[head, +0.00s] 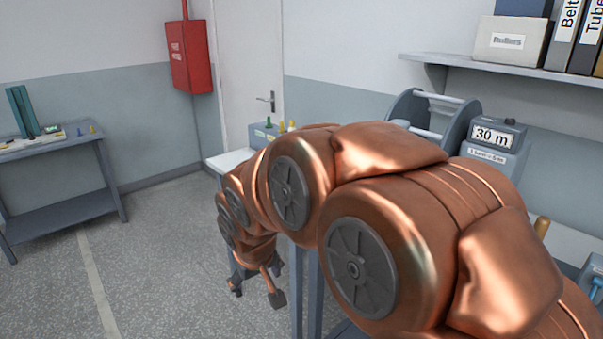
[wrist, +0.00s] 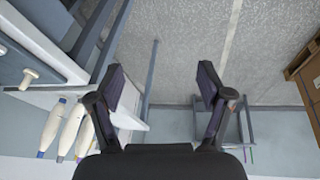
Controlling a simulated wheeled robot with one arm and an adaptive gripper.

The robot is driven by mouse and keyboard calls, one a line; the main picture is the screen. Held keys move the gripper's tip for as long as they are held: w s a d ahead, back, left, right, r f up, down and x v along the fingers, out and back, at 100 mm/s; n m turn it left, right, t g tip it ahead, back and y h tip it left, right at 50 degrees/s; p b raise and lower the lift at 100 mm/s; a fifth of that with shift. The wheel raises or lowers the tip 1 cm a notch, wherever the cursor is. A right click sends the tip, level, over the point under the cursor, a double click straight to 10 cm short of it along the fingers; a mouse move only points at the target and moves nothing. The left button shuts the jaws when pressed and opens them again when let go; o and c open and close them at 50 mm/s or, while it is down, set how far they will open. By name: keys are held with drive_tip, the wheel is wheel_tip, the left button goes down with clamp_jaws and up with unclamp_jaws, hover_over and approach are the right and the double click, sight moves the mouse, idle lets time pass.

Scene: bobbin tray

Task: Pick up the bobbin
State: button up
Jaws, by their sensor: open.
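My gripper (head: 256,291) hangs low beside the workbench in the head view, over the floor. In the wrist view its two fingers (wrist: 160,74) are spread wide with nothing between them. Several pale, elongated pieces with coloured ends, which look like bobbins (wrist: 72,130), lie side by side at the lower left of the wrist view, apart from the fingers. I cannot tell which one is the task's bobbin. In the head view, small green and yellow tips (head: 282,126) show above a grey box (head: 258,138) behind my arm; my arm hides much of the bench there.
A side table (head: 60,150) stands at the left, with open floor (head: 160,260) between. A grey reel stand (head: 408,103) and a "30 m" counter (head: 490,136) stand on the bench. A shelf (head: 480,66) with binders is above. A brown wooden thing (wrist: 305,75) is at the wrist view's right edge.

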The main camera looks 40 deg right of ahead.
drive_tip(key=w+d+r+m+t+h+b, duration=0.25)
drive_tip(key=w+d+t, duration=0.45)
drive_tip(key=w+d, duration=1.4)
drive_tip(key=d+r+n+t+b, duration=0.25)
drive_tip(key=d+t, duration=0.45)
drive_tip(key=d, duration=1.1)
drive_tip(key=w+d+m+p, duration=0.1)
drive_tip(key=w, duration=0.6)
drive_tip(key=shift+w+f, duration=0.2)
drive_tip(key=shift+d, duration=0.1)
drive_tip(key=c, duration=1.3)
drive_tip(key=shift+c, duration=0.2)
